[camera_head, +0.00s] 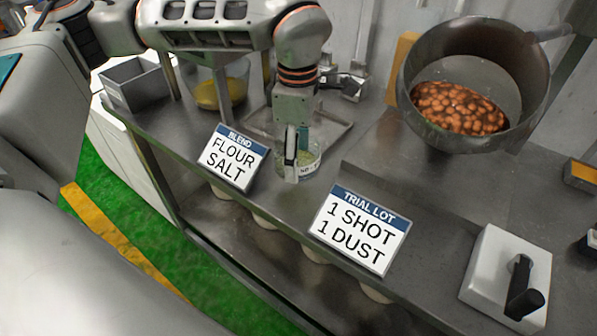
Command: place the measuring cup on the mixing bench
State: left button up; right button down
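A clear measuring cup (311,164) with a white label and pale contents stands upright at the middle of the metal bench (280,197), behind and between two signs. My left gripper (296,150) points straight down at it from an arm across the top left. Its narrow fingers are close together at the cup's near side and look shut on it, probably on the handle. The fingers hide part of the cup. Whether its base touches the bench is hard to tell. My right gripper is not in view.
The "FLOUR SALT" sign (233,158) and "1 SHOT 1 DUST" sign (361,229) flank the cup in front. A shallow tray (335,134) lies behind it. A drum of brown pieces (411,66) hangs at right. A glass bowl (238,80), metal bin (136,87) and white lever box (486,273) stand around.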

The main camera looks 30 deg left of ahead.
aim_at(298, 185)
pick_arm(q)
notch_tip(298, 185, down, 5)
jog(key=shift+r, duration=0.1)
dwell(0.3)
jog(key=shift+f, duration=0.25)
jog(key=o, duration=1.1)
jog(key=shift+o, duration=0.2)
jog(key=shift+r, duration=0.1)
notch_tip(298, 185, up, 11)
jog(key=shift+f, duration=0.1)
jog(key=shift+r+p, duration=0.3)
jog(key=shift+r, duration=0.4)
